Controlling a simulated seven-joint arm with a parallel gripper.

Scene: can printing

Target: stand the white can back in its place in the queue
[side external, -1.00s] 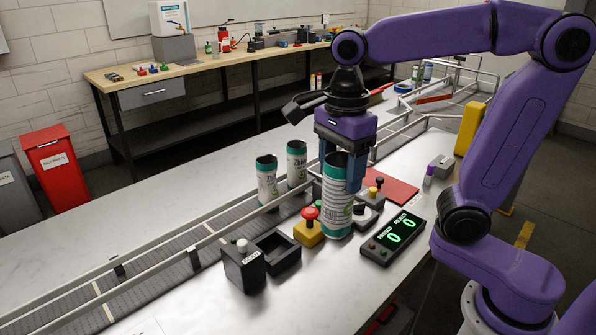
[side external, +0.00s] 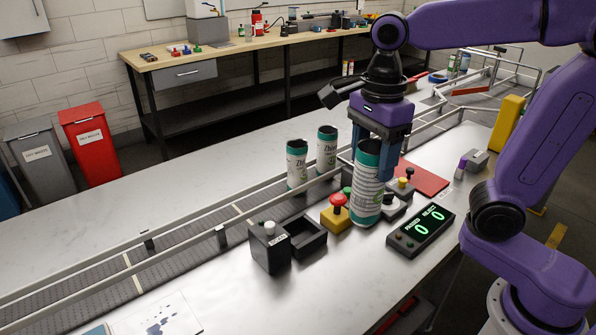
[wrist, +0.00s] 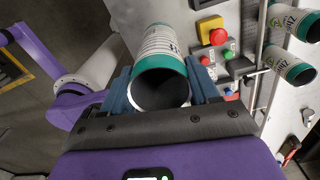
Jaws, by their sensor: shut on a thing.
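The held white can (side external: 367,195) has green ends, printed text and a dark open top. It is upright over the bench top, beside the red stop button. I cannot tell whether its base touches the bench. My gripper (side external: 372,160) is shut around its upper part, with a blue finger on each side. In the wrist view the can (wrist: 164,45) sits between the fingers (wrist: 160,85). Two similar cans, one nearer (side external: 297,166) and one farther (side external: 326,150), stand upright on the conveyor (side external: 190,250), left of the held can.
A yellow box with a red button (side external: 337,215) and an empty black square holder (side external: 304,237) are left of the held can. A black switch box (side external: 269,248) is beside the holder. The counter display (side external: 421,230) is to the right. A rail (side external: 245,220) edges the conveyor.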

